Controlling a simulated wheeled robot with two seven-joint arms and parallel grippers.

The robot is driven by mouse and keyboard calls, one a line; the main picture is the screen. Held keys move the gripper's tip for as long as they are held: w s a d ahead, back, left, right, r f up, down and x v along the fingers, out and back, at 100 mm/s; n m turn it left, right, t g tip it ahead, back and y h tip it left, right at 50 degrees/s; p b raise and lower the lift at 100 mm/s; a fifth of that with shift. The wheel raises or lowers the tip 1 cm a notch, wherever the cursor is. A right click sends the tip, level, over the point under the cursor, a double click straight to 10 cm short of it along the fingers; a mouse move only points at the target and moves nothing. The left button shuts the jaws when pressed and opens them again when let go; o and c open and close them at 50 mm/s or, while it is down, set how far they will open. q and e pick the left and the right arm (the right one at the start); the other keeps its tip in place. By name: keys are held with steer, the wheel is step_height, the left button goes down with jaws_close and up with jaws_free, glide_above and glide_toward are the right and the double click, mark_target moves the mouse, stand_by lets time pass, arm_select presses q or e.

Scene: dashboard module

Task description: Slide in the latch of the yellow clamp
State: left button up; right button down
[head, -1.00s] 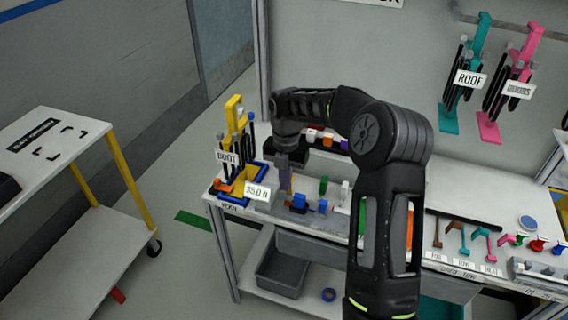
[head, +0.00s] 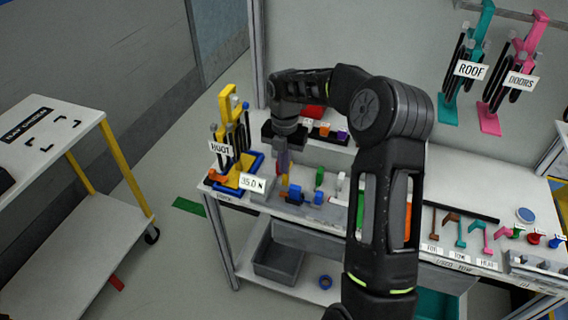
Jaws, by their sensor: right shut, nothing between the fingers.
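The yellow clamp (head: 229,105), with black handles, stands upright at the left end of the workbench, in or just behind a blue-rimmed tray (head: 251,169). A white label (head: 220,147) hangs in front of its lower part. The latch is too small to tell apart, so I cannot see its position. My right gripper (head: 283,172) points down over the bench, to the right of the clamp and apart from it. It is shut and empty. A small yellow piece shows close to its tips; I cannot tell whether they touch. My left gripper is out of view.
A white block reading 35.0 N (head: 252,183) stands at the tray's front. Blue (head: 294,195) and green (head: 320,176) parts lie right of my gripper. Teal (head: 470,62) and pink (head: 510,65) clamps hang at the back right. A white cart (head: 50,130) stands left, with floor between.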

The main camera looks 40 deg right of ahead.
steer(key=shift+w+d+r, duration=0.3)
steer(key=shift+d+r, duration=0.15)
steer(key=shift+d, duration=0.15)
steer(key=shift+d+r+p, duration=0.1)
steer(key=shift+r+p, duration=0.5)
steer(key=shift+p, duration=0.1)
steer(key=shift+f, duration=0.1)
